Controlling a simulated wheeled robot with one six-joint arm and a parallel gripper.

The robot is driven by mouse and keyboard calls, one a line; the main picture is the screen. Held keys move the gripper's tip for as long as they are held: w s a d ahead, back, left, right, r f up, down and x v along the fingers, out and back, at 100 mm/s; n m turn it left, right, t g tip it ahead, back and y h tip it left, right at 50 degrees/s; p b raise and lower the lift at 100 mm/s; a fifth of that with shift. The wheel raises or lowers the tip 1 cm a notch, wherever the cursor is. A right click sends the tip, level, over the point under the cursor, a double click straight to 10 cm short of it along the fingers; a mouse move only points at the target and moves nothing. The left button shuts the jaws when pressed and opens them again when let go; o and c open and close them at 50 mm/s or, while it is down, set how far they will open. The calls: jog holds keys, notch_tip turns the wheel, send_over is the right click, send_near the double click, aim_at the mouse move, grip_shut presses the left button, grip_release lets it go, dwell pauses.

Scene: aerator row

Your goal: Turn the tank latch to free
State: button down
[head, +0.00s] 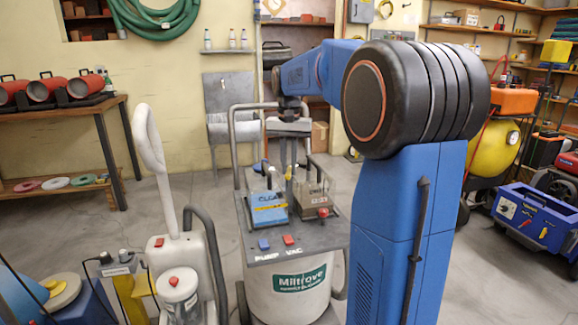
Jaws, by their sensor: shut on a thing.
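The Miltrove machine (287,290) stands in the middle of the head view, with a white body and a grey top deck. My gripper (289,178) reaches straight down between the two tanks and is shut on the tank latch there. The fingers and tanks cover most of the latch, so its angle cannot be made out. A red knob (323,212) sits at the front of the right tank.
Grey handle posts (237,150) rise behind the tanks. PUMP (263,244) and VAC (288,239) switches are on the deck's front. A white machine (178,270) stands close on the left. A blue cart (540,212) is at the right. Open floor lies to the back left.

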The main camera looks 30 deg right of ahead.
aim_at(289, 171)
jog(key=n, duration=0.4)
jog(key=shift+n, duration=0.3)
dwell(0.3)
jog(key=c, duration=1.7)
grip_release()
jog(key=shift+r, duration=0.1)
notch_tip(289, 171, up, 17)
jog(key=shift+r, duration=0.15)
